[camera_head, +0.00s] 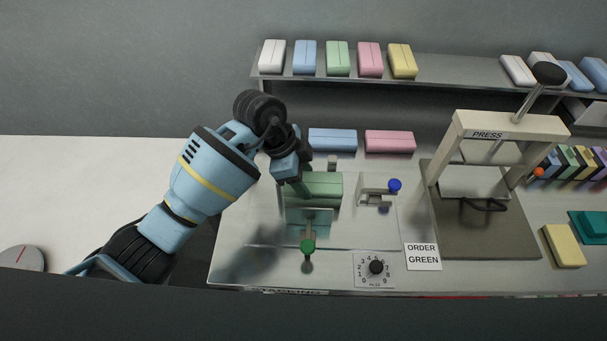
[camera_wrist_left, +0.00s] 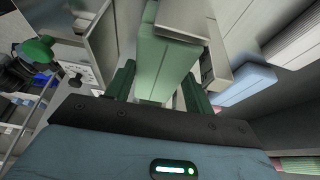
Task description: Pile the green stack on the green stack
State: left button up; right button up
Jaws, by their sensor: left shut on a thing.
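A green stack (camera_head: 322,184) is at the middle left of the bench, at the stacking station behind a clear panel. My left gripper (camera_head: 300,187) reaches down to its left end and is shut on a green stack. In the left wrist view, the green block (camera_wrist_left: 165,62) stands between the two dark green fingers (camera_wrist_left: 158,92). A darker green patch (camera_head: 308,216) shows in front, through the clear panel; I cannot tell whether it is a second stack. My right gripper is not in view.
Blue (camera_head: 333,139) and pink (camera_head: 390,141) stacks lie behind. A green-knobbed lever (camera_head: 308,246), a blue-knobbed clamp (camera_head: 394,185) and a dial (camera_head: 376,267) stand close by. The press (camera_head: 510,124) is to the right, and a card (camera_head: 422,257) reads ORDER GREEN.

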pick_arm(q)
jog(key=shift+f, duration=0.1)
jog(key=o, duration=0.9)
jog(key=shift+o, duration=0.7)
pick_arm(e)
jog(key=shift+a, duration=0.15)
pick_arm(q)
jog(key=p+v, duration=0.1)
jog(key=v, duration=0.6)
jog(key=shift+a+r, duration=0.2)
jog(key=shift+r, duration=0.2)
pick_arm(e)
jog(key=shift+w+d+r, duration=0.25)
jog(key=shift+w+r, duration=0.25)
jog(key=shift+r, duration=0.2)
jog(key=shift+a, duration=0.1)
